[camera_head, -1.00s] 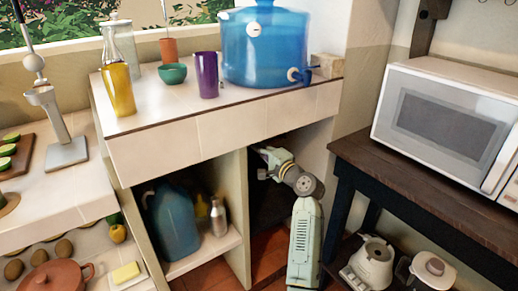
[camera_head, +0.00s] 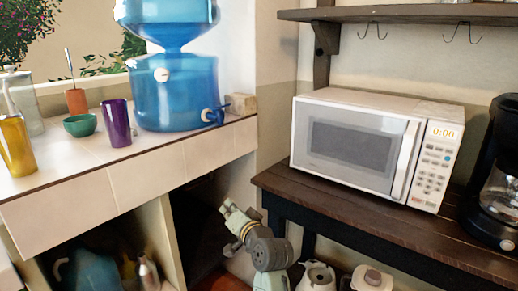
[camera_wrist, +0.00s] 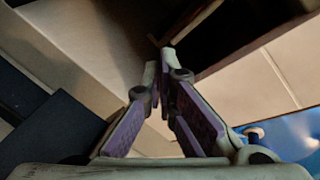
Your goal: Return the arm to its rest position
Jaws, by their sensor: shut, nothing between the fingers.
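My arm rises at the bottom middle of the head view, in front of the gap between the tiled counter (camera_head: 150,178) and the dark wooden table (camera_head: 420,222). Its end tilts up and to the left, beside the open dark space under the counter. My gripper (camera_wrist: 160,82) shows in the wrist view, its purple-and-pale fingers drawn together at the tips with nothing held. The fingertips are too small to make out in the head view. The lower part of my arm is cut off by the frame's bottom edge.
A blue water dispenser (camera_head: 178,92), a purple cup (camera_head: 116,123) and a green bowl (camera_head: 80,125) stand on the counter. A white microwave (camera_head: 352,145) and a black coffee maker (camera_head: 497,180) stand on the table. Small appliances (camera_head: 370,279) sit below it. A wall shelf (camera_head: 400,15) hangs above.

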